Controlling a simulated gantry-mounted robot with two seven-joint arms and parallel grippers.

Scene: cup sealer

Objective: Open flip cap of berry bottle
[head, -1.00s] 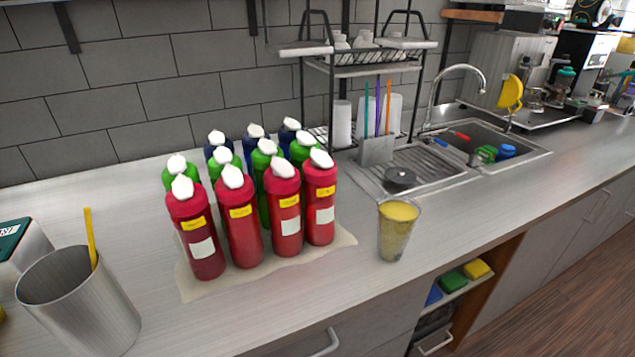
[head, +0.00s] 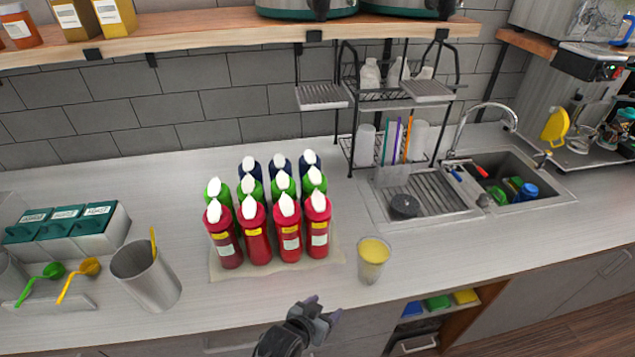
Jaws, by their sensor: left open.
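Several squeeze bottles with white flip caps stand upright in rows on a pale mat (head: 325,262) on the counter. The front row is red bottles (head: 255,243), the middle row green bottles (head: 283,184), the back row dark blue bottles (head: 309,162). The labels are too small to read, so I cannot tell which is berry. The white caps look closed. My left gripper (head: 322,312) is open and empty at the counter's front edge, in front of the bottles and apart from them. My right gripper is out of view.
A cup of yellow drink (head: 373,260) stands right of the bottles. A metal cylinder (head: 146,275) with a yellow handle stands on the left, beside green boxes (head: 66,225). A dish rack (head: 397,146) and sink (head: 505,181) are at the right. A shelf (head: 230,31) hangs above.

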